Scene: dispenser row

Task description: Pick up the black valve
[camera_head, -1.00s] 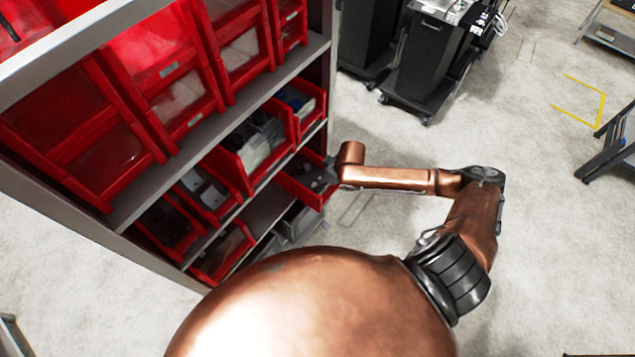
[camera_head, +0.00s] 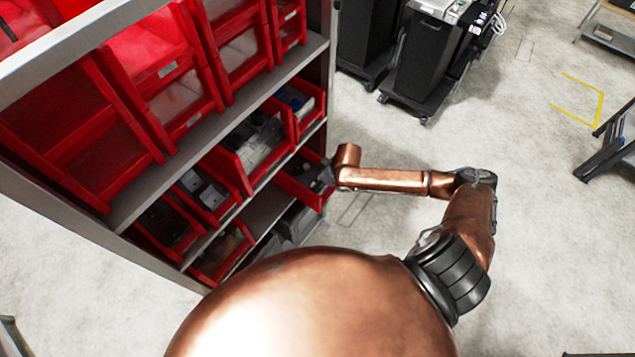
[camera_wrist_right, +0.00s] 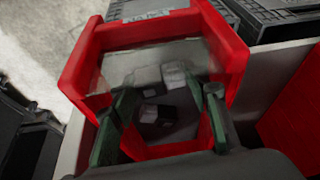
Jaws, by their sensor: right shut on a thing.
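My right gripper (camera_wrist_right: 160,112) reaches into a red bin (camera_wrist_right: 232,52) with a clear front panel. Its green-grey fingers stand on both sides of dark parts with pale grey faces. It is shut on a dark part that I take for the black valve (camera_wrist_right: 152,113); its outline is hard to make out. In the head view my right gripper (camera_head: 326,174) is small and dark at the red bin (camera_head: 303,192) at the right end of a lower shelf row. My left gripper is not in view.
A grey shelf rack (camera_head: 120,212) holds several red bins close around the gripper, with a shelf board above. Grey boxes (camera_wrist_right: 272,22) lie beside the bin in the wrist view. Black carts (camera_head: 425,65) stand behind.

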